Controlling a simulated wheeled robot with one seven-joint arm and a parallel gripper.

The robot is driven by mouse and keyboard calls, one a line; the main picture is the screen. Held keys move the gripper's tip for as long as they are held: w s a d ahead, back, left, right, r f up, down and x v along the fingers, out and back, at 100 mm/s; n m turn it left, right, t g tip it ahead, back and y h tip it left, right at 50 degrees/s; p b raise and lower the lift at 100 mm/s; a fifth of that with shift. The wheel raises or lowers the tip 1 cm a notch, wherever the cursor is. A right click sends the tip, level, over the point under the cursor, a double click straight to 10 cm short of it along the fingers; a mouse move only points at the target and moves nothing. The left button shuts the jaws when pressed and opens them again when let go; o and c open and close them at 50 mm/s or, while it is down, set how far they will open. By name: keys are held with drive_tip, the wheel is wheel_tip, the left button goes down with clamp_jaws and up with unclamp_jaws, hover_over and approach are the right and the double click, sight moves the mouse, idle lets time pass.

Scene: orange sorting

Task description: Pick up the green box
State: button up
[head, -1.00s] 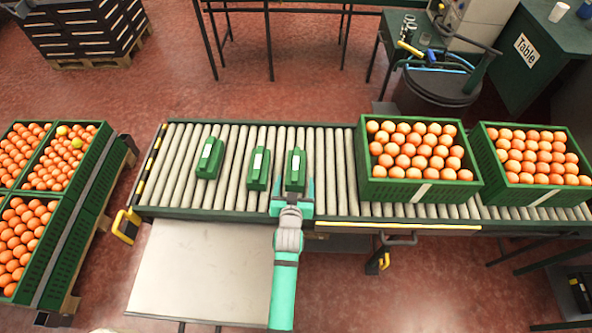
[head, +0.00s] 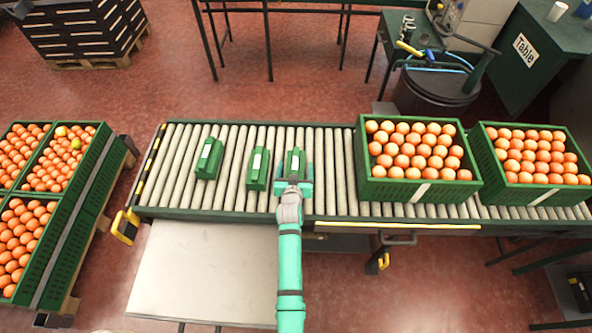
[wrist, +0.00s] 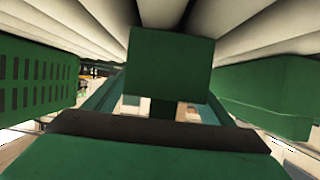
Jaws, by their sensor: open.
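Three small green boxes with pale labels lie in a row on the roller conveyor (head: 230,190): a left box (head: 208,158), a middle box (head: 257,168) and a right box (head: 296,160). My gripper (head: 294,178) is at the near end of the right box, with its jaws open and a finger on either side of it. In the wrist view this green box (wrist: 170,62) stands between the teal fingers, beneath the rollers in the picture. Whether the fingers touch it cannot be told. Its near end is hidden by my gripper in the head view.
Two green crates of oranges stand on the conveyor to the right, one nearer (head: 400,190) and one farther (head: 530,196). More orange crates (head: 75,215) are stacked at the left. Rollers between the right box and the nearer crate are clear.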

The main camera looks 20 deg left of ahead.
drive_tip(key=shift+w, duration=0.1)
drive_tip(key=c, duration=1.2)
drive_tip(key=shift+a, duration=0.1)
drive_tip(key=shift+c, duration=0.8)
drive_tip(key=shift+r, duration=0.15)
